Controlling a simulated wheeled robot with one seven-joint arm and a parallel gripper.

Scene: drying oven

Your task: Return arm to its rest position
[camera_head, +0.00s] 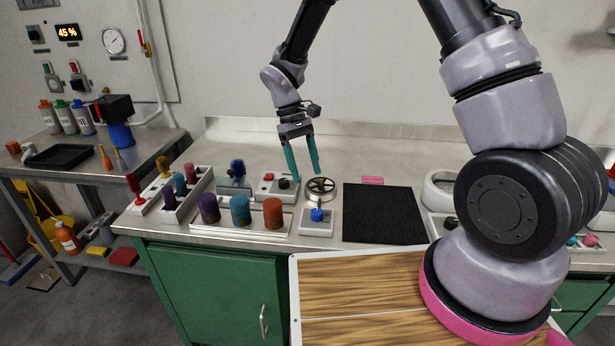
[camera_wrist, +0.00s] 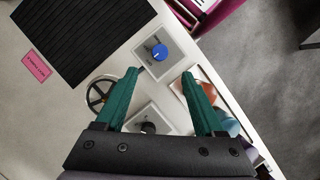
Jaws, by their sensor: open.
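My gripper (camera_head: 303,157) hangs from my arm above the back half of the counter (camera_head: 340,160), its two green fingers pointing down. The fingers are apart with nothing between them. In the wrist view my gripper (camera_wrist: 160,100) is also open, with the blue-knobbed box (camera_wrist: 159,53) beyond the fingertips. In the head view that blue-knobbed box (camera_head: 317,216) stands on the counter in front of the gripper. A round metal ring with a dark spoked wheel (camera_head: 320,187) is just below and to the right of the fingertips.
A white box with a black knob (camera_head: 279,186) stands near the left finger. A rack with purple, teal and orange cylinders (camera_head: 240,211) stands at the counter's front. A black mat (camera_head: 382,213) lies to the right. A white ring-shaped device (camera_head: 438,190) is partly behind my arm.

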